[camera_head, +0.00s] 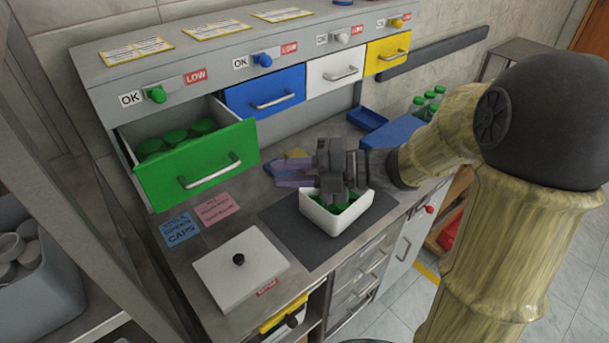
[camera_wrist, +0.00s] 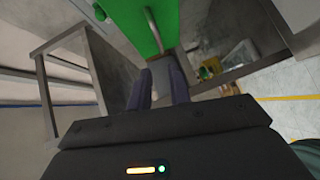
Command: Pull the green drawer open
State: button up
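The green drawer (camera_head: 195,168) stands pulled out of the grey cabinet at the left, and several green caps (camera_head: 176,137) show inside it. Its silver bar handle (camera_head: 212,172) is on the front face. In the wrist view the green front (camera_wrist: 127,22) and the handle (camera_wrist: 153,31) lie ahead of the fingers. My gripper (camera_head: 280,174) is to the right of the handle, over the counter, apart from it. In the wrist view its two purple fingers (camera_wrist: 158,82) stand apart with nothing seen between them.
Blue (camera_head: 262,97), white (camera_head: 335,73) and yellow (camera_head: 388,54) drawers are shut. A white bin (camera_head: 338,222) with green caps stands on a dark mat (camera_head: 283,228) below my gripper. A white lid (camera_head: 241,272) lies in front. Green-capped bottles (camera_head: 428,101) stand at the right.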

jog(key=d, duration=0.2)
jog(key=shift+s+d+r, duration=0.2)
jog(key=shift+d, duration=0.2)
jog(key=w+d+f+m+t+h, duration=0.3)
jog(key=w+m+t+h, duration=0.2)
jog(key=w+m+t, duration=0.35)
jog(key=d+f+m+h, duration=0.5)
jog(key=d+m+h, duration=0.25)
jog(key=m, duration=0.35)
jog(key=s+d+f+m+g+h, duration=0.1)
jog(key=s+f+m+g+h, duration=0.1)
jog(key=s+f+m+g, duration=0.2)
jog(key=s+d+f+m+g+h, duration=0.1)
jog(key=s+f+m+g, duration=0.3)
jog(key=s+m, duration=0.5)
jog(key=shift+s+f+h, duration=0.35)
jog(key=shift+s+f, duration=0.25)
jog(key=shift+s, duration=0.5)
